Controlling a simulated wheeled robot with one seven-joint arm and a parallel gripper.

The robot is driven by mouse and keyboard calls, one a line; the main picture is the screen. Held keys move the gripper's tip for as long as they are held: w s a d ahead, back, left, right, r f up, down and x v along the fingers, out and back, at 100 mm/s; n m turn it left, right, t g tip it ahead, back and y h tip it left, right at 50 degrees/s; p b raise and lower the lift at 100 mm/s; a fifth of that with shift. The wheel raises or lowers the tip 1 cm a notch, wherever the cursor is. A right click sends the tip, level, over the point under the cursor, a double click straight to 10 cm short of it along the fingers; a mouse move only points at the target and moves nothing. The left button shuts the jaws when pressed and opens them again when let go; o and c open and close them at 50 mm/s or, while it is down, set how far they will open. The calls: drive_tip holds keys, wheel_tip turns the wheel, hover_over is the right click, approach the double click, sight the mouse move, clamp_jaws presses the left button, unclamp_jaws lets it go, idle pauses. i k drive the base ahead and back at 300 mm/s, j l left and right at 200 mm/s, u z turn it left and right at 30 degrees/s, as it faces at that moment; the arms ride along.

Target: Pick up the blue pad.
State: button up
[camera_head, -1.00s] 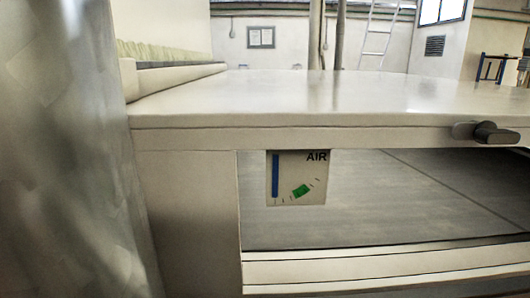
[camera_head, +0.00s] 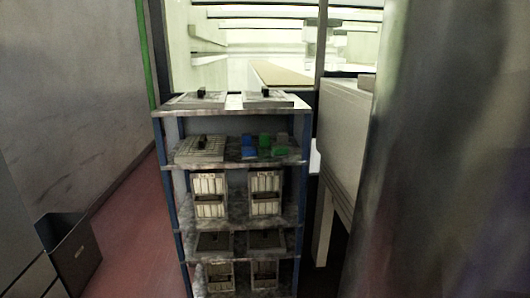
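A small blue block (camera_head: 249,153), the only blue item of its kind I can make out, sits on the second shelf from the top of a rack. It may be the blue pad; it is too small to tell its exact shape, or whether it is one piece or two. Green pieces (camera_head: 265,141) stand just right of it on the same shelf. My gripper is not in view.
The rack (camera_head: 304,190) has blue posts and several shelves with grey trays and white-slatted boxes. A dark open bin (camera_head: 72,252) stands at lower left on the red floor (camera_head: 135,250). A pale cabinet (camera_head: 345,130) stands close right of the rack.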

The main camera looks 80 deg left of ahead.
sight(247, 152)
drive_tip(key=u, duration=2.3)
